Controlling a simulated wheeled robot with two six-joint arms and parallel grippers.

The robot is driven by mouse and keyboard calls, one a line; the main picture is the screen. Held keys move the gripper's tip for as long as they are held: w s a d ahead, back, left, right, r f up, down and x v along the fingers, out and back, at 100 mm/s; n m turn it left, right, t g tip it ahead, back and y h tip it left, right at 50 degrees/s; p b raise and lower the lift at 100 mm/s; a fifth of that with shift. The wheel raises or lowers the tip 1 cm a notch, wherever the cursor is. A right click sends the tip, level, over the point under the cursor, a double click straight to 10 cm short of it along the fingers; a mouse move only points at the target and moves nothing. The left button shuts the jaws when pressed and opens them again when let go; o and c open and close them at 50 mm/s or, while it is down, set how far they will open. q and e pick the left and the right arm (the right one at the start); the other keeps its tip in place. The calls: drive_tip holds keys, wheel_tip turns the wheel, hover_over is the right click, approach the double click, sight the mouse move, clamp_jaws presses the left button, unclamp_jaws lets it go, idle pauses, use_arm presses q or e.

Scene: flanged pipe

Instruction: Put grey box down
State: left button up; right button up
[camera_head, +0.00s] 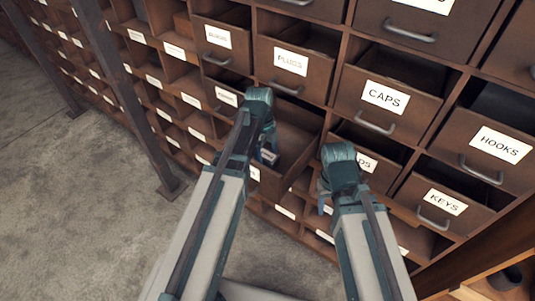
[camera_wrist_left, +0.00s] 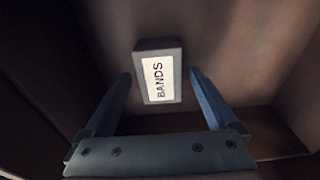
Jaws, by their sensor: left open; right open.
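The grey box (camera_wrist_left: 159,73) has a white label reading BANDS and rests inside an open wooden drawer (camera_head: 295,150). In the left wrist view it sits between the fingers of my left gripper (camera_wrist_left: 160,78), with a gap visible on each side. That gripper is open and reaches down into the drawer. In the head view the box (camera_head: 269,157) is small and partly hidden by my left arm. My right gripper (camera_head: 324,196) is open and empty, to the right of and nearer than the drawer, partly hidden by its wrist.
A large wooden cabinet of drawers fills the back. Open drawers marked PLUGS (camera_head: 291,62), CAPS (camera_head: 386,97), HOOKS (camera_head: 500,145) and KEYS (camera_head: 446,202) jut out around my arms. A dark metal post (camera_head: 125,95) stands left. The concrete floor (camera_head: 75,200) at left is clear.

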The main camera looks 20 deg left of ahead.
wheel_tip(320, 180, up, 11)
drive_tip(key=p, duration=1)
